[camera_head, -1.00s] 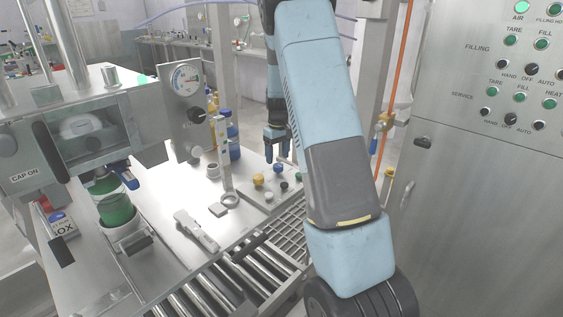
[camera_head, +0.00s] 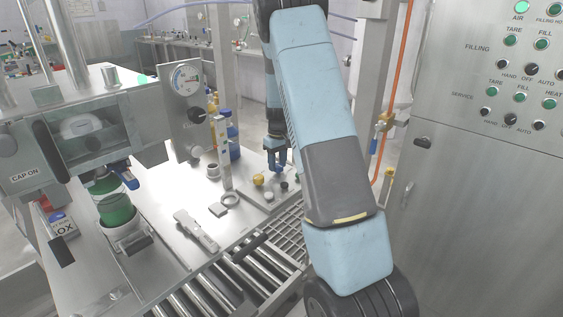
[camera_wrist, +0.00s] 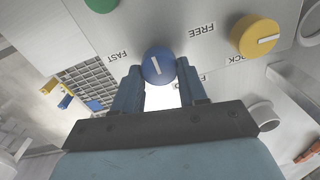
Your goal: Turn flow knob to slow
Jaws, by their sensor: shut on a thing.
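The flow knob looks to be the blue round knob (camera_wrist: 158,66) in the wrist view, with a white pointer line. The line runs nearly up and down in the picture, slightly tilted. A FAST label (camera_wrist: 117,54) lies to its left; another label below right is partly hidden by a finger. My gripper (camera_wrist: 160,78) has one finger on each side of the blue knob and is shut on it. In the head view my gripper (camera_head: 276,165) is down at the small knob panel (camera_head: 250,192), hiding the blue knob.
A yellow knob (camera_wrist: 257,36), with FREE and LOCK labels near it, stands right of the blue knob. A green knob (camera_wrist: 101,3) is at the top edge. A grating (camera_wrist: 90,85) lies left. In the head view a gauge (camera_head: 186,79) stands behind the panel's left side.

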